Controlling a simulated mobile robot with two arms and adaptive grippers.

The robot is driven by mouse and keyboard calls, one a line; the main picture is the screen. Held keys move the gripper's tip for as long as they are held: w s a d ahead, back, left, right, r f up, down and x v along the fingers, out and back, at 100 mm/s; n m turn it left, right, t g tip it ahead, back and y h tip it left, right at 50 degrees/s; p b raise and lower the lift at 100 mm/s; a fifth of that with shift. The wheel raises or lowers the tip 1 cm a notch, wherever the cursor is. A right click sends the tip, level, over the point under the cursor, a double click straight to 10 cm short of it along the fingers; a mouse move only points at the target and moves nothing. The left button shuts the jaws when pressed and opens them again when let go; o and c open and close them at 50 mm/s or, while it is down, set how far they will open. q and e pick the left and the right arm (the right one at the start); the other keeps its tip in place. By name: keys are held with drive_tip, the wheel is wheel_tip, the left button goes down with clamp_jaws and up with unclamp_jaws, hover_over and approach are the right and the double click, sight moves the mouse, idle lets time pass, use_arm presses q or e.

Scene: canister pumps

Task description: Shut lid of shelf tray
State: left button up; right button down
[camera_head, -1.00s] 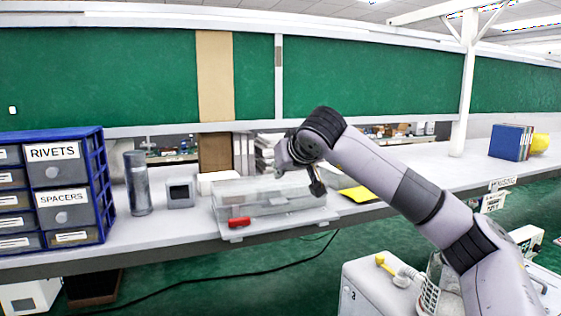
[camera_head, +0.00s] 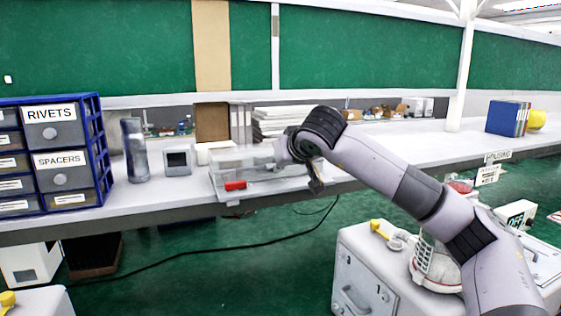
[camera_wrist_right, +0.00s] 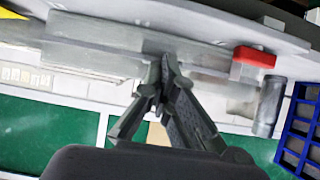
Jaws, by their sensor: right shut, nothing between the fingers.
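The shelf tray (camera_head: 215,187) is a clear box with a red piece (camera_head: 235,185) at its front, on the front of the white shelf. In the right wrist view the tray (camera_wrist_right: 90,30) lies across the top, with the red piece (camera_wrist_right: 255,58) to the right. Its clear lid (camera_head: 238,155) appears raised above the tray, but its exact angle is hard to tell. My right gripper (camera_head: 317,188) is at the tray's right end, pointing down. In the wrist view its fingers (camera_wrist_right: 165,62) are shut and empty, close to the tray; contact cannot be told. My left gripper is not in view.
A blue drawer cabinet (camera_head: 98,150), a grey cylinder (camera_head: 135,150) and a small grey box (camera_head: 177,162) stand left of the tray. Blue binders (camera_head: 508,117) stand far right. A white unit (camera_head: 370,270) is below the shelf.

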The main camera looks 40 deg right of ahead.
drive_tip(key=shift+f, duration=0.25)
drive_tip(key=v, duration=1.2)
drive_tip(key=shift+r, duration=0.2)
